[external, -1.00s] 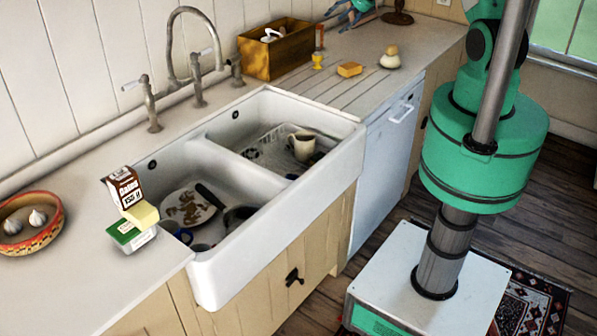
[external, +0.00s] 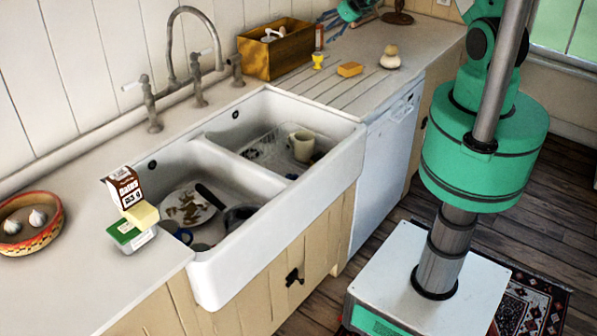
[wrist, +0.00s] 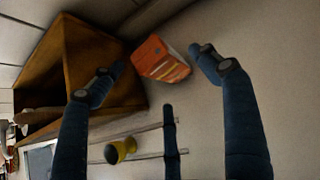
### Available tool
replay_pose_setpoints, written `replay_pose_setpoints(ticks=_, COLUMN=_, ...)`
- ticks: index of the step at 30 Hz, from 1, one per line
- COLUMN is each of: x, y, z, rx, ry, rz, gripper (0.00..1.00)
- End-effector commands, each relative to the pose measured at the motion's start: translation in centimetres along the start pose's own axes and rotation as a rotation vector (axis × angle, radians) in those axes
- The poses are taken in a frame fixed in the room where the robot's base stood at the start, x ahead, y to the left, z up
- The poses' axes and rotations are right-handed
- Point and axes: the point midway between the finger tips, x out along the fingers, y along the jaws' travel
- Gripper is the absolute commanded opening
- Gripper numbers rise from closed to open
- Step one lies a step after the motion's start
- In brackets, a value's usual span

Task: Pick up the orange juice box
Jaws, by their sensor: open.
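A small orange box (wrist: 161,60) with pale markings, which looks like the orange juice box, stands on the counter. In the external view the box (external: 319,37) is beside the wooden crate, behind the yellow egg cup. My gripper (wrist: 157,57) is open, with blue fingers spread to either side of the box in the wrist view. The box lies around and beyond the fingertips; I cannot tell whether either finger touches it. In the external view my gripper (external: 331,17) is at the top, close behind the box.
A wooden crate (external: 270,57) stands close left of the box; it fills the left of the wrist view (wrist: 75,70). A yellow egg cup (external: 317,61), an orange sponge (external: 350,69) and a pale round item (external: 390,58) stand nearby. The sink (external: 290,180) lies in front.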

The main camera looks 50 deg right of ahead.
Motion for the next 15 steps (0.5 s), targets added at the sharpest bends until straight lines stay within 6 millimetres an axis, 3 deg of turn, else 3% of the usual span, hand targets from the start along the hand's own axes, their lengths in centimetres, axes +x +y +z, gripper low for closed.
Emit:
replay_pose_setpoints(ticks=8, x=0.2, y=0.0, z=0.0, rx=0.000, ry=0.000, rz=0.001, gripper=0.76)
replay_pose_setpoints(ticks=15, x=1.8, y=0.1, z=-0.1, rx=0.000, ry=0.002, rz=0.002, gripper=0.76)
